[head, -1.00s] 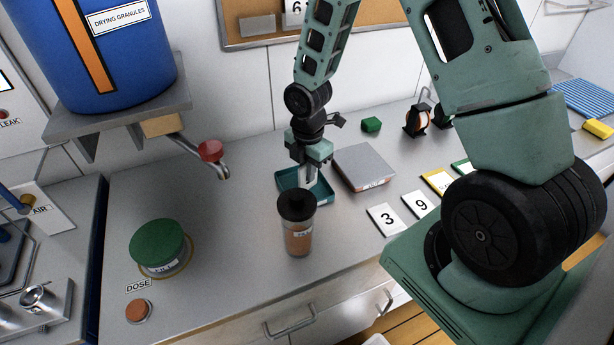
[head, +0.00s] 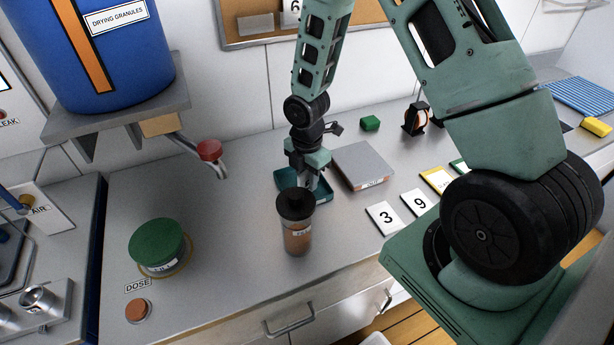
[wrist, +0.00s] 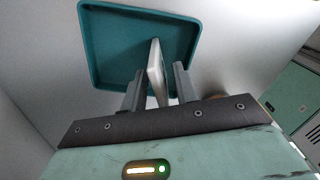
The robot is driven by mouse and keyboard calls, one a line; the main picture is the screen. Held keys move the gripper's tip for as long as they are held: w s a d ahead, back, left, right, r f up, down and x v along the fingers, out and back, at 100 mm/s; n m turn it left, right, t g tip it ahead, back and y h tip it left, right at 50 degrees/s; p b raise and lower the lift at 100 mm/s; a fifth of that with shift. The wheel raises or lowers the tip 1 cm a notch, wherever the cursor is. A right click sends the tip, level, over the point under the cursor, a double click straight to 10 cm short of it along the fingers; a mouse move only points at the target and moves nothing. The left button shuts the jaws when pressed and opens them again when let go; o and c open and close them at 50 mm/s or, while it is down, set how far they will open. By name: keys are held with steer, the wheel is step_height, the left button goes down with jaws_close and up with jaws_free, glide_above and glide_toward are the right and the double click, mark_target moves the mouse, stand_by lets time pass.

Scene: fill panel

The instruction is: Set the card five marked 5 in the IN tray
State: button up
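The teal tray (head: 322,194) lies on the counter behind the brown jar; it also shows in the wrist view (wrist: 100,45). No IN label on it can be read. A pale card (wrist: 157,72) stands edge-on at the tray, tilted, its face and number hidden. My gripper (wrist: 159,85) is at the tray with one finger on each side of the card. Narrow gaps show between the fingers and the card, so the gripper looks open around it. In the head view my gripper (head: 309,180) is partly hidden by the jar.
The brown jar (head: 297,235) with a black lid stands close in front of the tray. A grey-topped box (head: 364,166) is right beside it. Cards marked 3 (head: 386,217) and 9 (head: 416,203) lie further right. A green-lidded container (head: 157,244) stands left.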

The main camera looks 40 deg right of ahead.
step_height(320, 180, up, 12)
steer(key=shift+f+b, duration=0.1)
steer(key=shift+b, duration=0.45)
steer(key=shift+a+r, duration=0.25)
steer(key=shift+r, duration=0.05)
steer(key=s+a+r+m, duration=0.1)
steer(key=s+a+r, duration=0.1)
steer(key=s+a, duration=0.1)
steer(key=s+a+r+m, duration=0.2)
steer(key=s+a, duration=0.1)
steer(key=a, duration=0.2)
steer(key=s+a+r+m, duration=0.2)
steer(key=s+a, duration=0.1)
steer(key=a, duration=0.1)
steer(key=shift+a, duration=0.15)
steer(key=s+a+r+m, duration=0.1)
steer(key=s+a+m, duration=0.2)
steer(key=s, duration=0.3)
steer(key=s+a+r+m, duration=0.2)
steer(key=s+a+m, duration=0.1)
steer(key=s, duration=0.4)
steer(key=shift+s+m+y, duration=0.25)
steer(key=shift+m+y, duration=0.05)
steer(key=shift+m, duration=0.4)
steer(key=shift+a, duration=0.1)
steer(key=shift+f+b, duration=0.35)
steer(key=shift+b, duration=0.15)
